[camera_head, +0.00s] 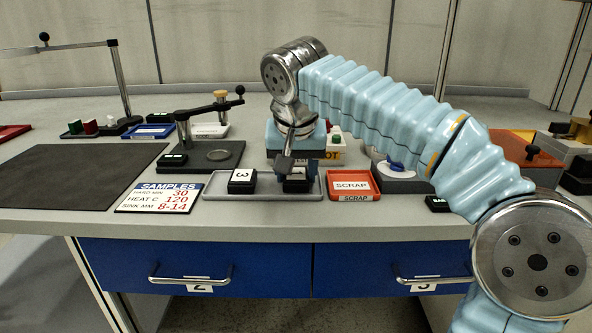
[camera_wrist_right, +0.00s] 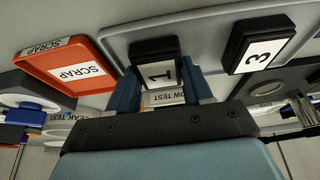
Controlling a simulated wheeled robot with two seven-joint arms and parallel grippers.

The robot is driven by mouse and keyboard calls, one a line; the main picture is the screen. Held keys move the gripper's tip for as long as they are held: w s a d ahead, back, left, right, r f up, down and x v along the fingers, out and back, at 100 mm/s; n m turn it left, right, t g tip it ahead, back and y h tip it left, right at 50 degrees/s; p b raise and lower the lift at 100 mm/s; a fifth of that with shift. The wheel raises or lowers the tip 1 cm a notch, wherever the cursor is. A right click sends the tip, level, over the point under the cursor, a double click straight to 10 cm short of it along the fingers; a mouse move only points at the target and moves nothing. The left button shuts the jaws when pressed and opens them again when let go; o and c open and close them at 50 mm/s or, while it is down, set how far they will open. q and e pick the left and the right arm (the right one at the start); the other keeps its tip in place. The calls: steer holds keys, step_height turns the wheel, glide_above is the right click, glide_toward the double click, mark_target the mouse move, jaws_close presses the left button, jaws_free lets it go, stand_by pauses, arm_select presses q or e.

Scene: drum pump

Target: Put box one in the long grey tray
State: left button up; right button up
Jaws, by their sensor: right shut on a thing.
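Box one, a small black box with a white "1" label (camera_wrist_right: 158,74), is between the fingers of my right gripper (camera_head: 294,167). The right gripper is shut on it; its fingers show on both sides of the box in the right wrist view (camera_wrist_right: 163,88). In the head view the dark box (camera_head: 297,186) is at the right end of the long grey tray (camera_head: 263,197), low inside or just above it; I cannot tell if it touches the floor. Box three (camera_head: 242,181), black with a white "3" label, sits in the tray's left part. My left gripper is not in view.
A red scrap tray (camera_head: 353,185) stands just right of the grey tray. A samples sign (camera_head: 160,197) lies to the left. Test devices stand behind, including a black stand (camera_head: 208,155). The bench's front edge is close before the trays.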

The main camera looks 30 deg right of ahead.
steer(key=shift+f, duration=0.2)
steer(key=o, duration=0.8)
steer(key=shift+r, duration=0.1)
steer(key=shift+r, duration=0.25)
steer(key=p+v, duration=0.2)
steer(key=v, duration=1)
steer(key=shift+f+p, duration=0.1)
steer(key=shift+p, duration=0.25)
